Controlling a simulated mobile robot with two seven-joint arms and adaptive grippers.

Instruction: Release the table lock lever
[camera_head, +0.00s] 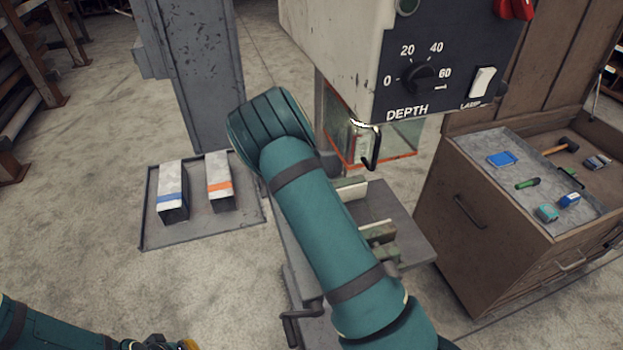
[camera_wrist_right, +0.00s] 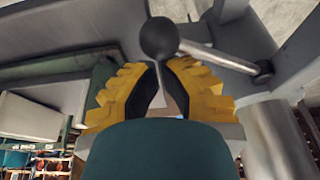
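The lock lever is a grey rod (camera_wrist_right: 215,57) with a dark ball knob (camera_wrist_right: 159,38), seen in the right wrist view. Its rod runs right to a pivot on a grey metal part. My right gripper (camera_wrist_right: 163,72) has yellow fingers with black pads and a narrow gap between them. The knob appears just past the fingertips, not visibly clamped; contact cannot be told. In the head view my right arm covers this gripper and the lever. My left gripper (camera_head: 160,344) is partly visible at the bottom edge; its finger opening is not visible.
The drilling machine's head with a DEPTH dial (camera_head: 418,77) and a clear guard (camera_head: 400,138) hangs over the work table (camera_head: 408,225). A crank handle (camera_head: 296,318) is at the lower front. A drawer cabinet (camera_head: 480,235) with tools stands right; two blocks sit on the base plate (camera_head: 153,236) left.

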